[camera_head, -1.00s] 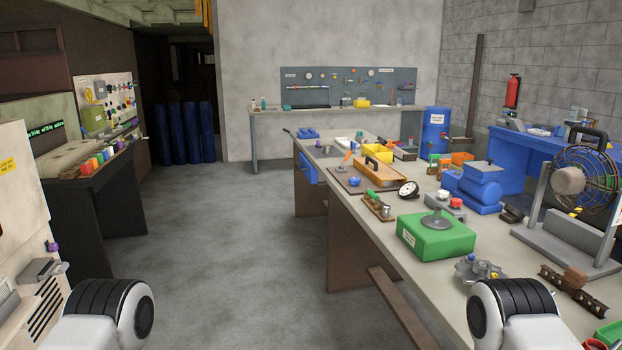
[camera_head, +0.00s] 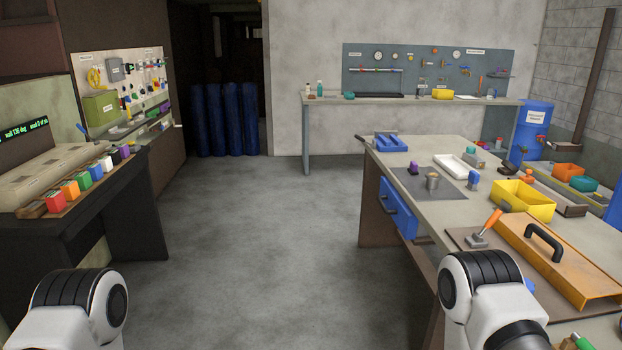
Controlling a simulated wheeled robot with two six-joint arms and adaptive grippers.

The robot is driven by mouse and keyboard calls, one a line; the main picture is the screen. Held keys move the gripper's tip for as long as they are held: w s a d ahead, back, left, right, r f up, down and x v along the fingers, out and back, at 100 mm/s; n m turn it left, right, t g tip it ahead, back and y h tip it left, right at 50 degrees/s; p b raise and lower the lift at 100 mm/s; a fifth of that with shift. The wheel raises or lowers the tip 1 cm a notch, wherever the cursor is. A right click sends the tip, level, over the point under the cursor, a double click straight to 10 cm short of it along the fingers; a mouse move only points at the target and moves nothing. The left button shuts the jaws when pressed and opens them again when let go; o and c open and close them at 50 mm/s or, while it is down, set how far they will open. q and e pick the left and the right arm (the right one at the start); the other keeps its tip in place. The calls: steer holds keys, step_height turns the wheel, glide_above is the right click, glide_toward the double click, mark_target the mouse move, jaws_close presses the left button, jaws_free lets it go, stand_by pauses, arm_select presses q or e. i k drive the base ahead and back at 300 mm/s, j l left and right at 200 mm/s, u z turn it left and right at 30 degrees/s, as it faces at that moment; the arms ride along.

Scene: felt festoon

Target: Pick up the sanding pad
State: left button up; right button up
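I cannot tell for sure which thing is the sanding pad. A grey-based tool with an orange handle (camera_head: 485,230) stands on a brown board (camera_head: 462,241) on the right workbench (camera_head: 437,218). Beside it lies a long orange cover with a black handle (camera_head: 577,277). Parts of both my arms show at the bottom left and bottom right. Neither gripper is in view.
A yellow bin (camera_head: 524,207), a white tray (camera_head: 457,167) and a blue holder (camera_head: 390,142) sit on the right workbench. A dark bench (camera_head: 120,190) stands left. The floor (camera_head: 255,235) between is clear.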

mark_target(413, 170)
steer(key=i+j+z, duration=0.1)
steer(key=i+z, duration=0.3)
steer(key=i, duration=0.15)
steer(key=i+j+z, duration=0.35)
steer(key=i, duration=0.2)
steer(key=i+j+z, duration=0.8)
steer(key=i+j, duration=0.1)
steer(key=j, duration=0.05)
